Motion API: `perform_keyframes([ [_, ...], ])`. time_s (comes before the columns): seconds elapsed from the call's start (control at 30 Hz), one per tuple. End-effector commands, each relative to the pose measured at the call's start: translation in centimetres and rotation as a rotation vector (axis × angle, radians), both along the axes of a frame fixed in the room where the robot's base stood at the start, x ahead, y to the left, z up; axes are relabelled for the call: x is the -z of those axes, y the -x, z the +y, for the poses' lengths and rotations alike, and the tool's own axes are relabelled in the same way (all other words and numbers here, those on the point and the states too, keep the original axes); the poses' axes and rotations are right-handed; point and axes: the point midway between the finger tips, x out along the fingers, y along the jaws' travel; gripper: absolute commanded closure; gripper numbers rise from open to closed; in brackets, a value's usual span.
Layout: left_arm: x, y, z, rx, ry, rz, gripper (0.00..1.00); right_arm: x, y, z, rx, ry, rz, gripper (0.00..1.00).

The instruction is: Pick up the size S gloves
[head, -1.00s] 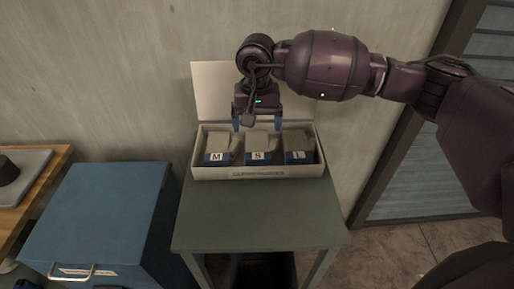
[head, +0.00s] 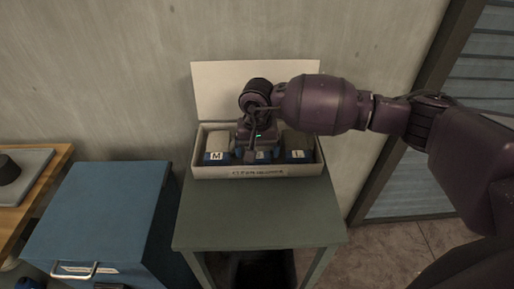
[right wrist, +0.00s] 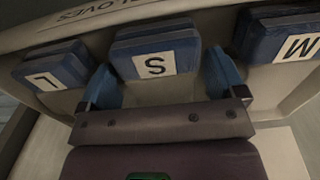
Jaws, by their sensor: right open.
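The size S gloves (right wrist: 158,62) are a pack with a blue end and a white S label, in the middle of the open box (head: 205,171). The size M pack (head: 216,151) is left of it and the size L pack (head: 297,150) right of it in the head view. My right gripper (right wrist: 160,85) is open, with one blue finger on each side of the S pack in the right wrist view. In the head view it is down in the box and hides most of the S pack. Whether the fingers touch the pack I cannot tell. My left gripper is out of view.
The box stands on a green-grey table (head: 255,212), its white lid (head: 225,90) raised against the wall. The table's front is clear. A blue cabinet (head: 105,215) stands at left, beside a wooden surface with a grey tray (head: 25,170).

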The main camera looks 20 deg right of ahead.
Motion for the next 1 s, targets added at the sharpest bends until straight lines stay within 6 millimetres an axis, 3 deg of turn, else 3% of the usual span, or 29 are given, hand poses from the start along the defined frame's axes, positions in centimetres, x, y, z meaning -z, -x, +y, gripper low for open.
perform_keyframes([
  [0.07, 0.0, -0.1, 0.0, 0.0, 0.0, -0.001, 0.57, 0.0, 0.0, 0.0, 0.0, 0.0, 0.0, 0.12],
  [0.4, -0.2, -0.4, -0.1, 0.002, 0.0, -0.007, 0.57, -0.1, 0.0, 0.0, 0.0, 0.0, 0.0, 0.64],
  [0.77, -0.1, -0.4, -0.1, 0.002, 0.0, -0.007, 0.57, -0.8, -0.1, 0.0, 0.0, -0.001, -0.001, 0.65],
  [1.0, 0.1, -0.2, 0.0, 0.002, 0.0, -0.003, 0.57, -5.0, -0.1, 0.0, -0.001, 0.001, -0.004, 0.65],
])
